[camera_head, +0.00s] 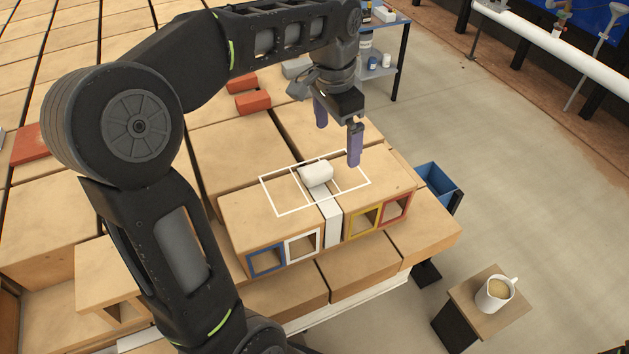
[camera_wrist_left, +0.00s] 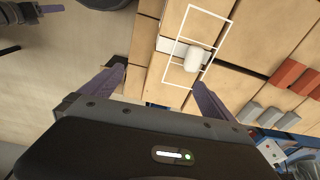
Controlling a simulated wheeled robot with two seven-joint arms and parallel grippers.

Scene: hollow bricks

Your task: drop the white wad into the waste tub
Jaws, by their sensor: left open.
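The white wad (camera_head: 316,174) lies on top of the hollow bricks, inside a white painted rectangle (camera_head: 276,213). In the left wrist view the wad (camera_wrist_left: 193,60) lies beyond the fingertips, roughly between their lines. My left gripper (camera_head: 338,138) is open and empty, above and slightly behind the wad, apart from it. It also shows in the left wrist view (camera_wrist_left: 160,80) with its fingers wide apart. A blue tub (camera_head: 438,183), likely the waste tub, stands right of the bricks; its inside is only partly seen.
The bricks' front openings have blue (camera_head: 265,262), white, yellow and red frames. Red bricks (camera_head: 252,103) lie behind the gripper. A mug (camera_head: 494,293) stands on a small stand (camera_head: 462,300) at the lower right. A blue shelf (camera_head: 401,45) stands at the back. Open floor lies to the right.

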